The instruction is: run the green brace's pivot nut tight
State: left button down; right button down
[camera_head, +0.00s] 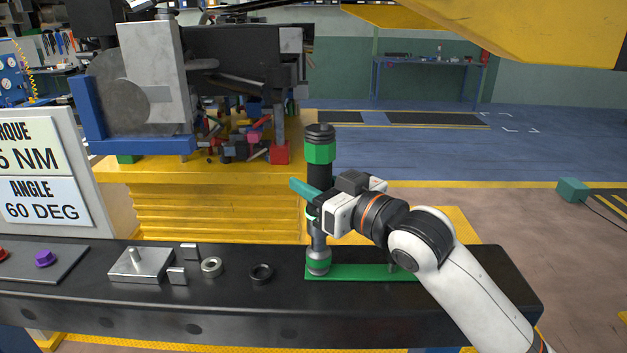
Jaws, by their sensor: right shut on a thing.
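The green brace (352,273) lies flat on the dark bench rail, partly hidden behind my right arm. A black and green power driver (319,163) stands upright over the brace's left end. Its grey socket end (318,262) is at the brace there and covers the spot, so I cannot see the pivot nut. My right gripper (312,207) is shut on the driver around its middle, coming in from the right. My left gripper is not in view.
The dark rail (400,322) runs across the front. On it are a metal block with a pin (141,265), a steel ring (211,267), a black ring (261,273) and small grey blocks. A torque sign (42,172) stands at left. A yellow overhead part (540,30) hangs at upper right.

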aim_at(314, 162)
jog(key=shift+f, duration=0.3)
dwell(0.8)
jog(key=shift+r, duration=0.15)
dwell(0.8)
jog(key=shift+f+p, duration=0.5)
jog(key=shift+f, duration=0.2)
dwell(3.0)
jog(key=shift+r+p, duration=1)
jog(key=shift+r, duration=0.05)
jog(key=shift+r+p, duration=1.25)
jog(key=shift+r, duration=0.4)
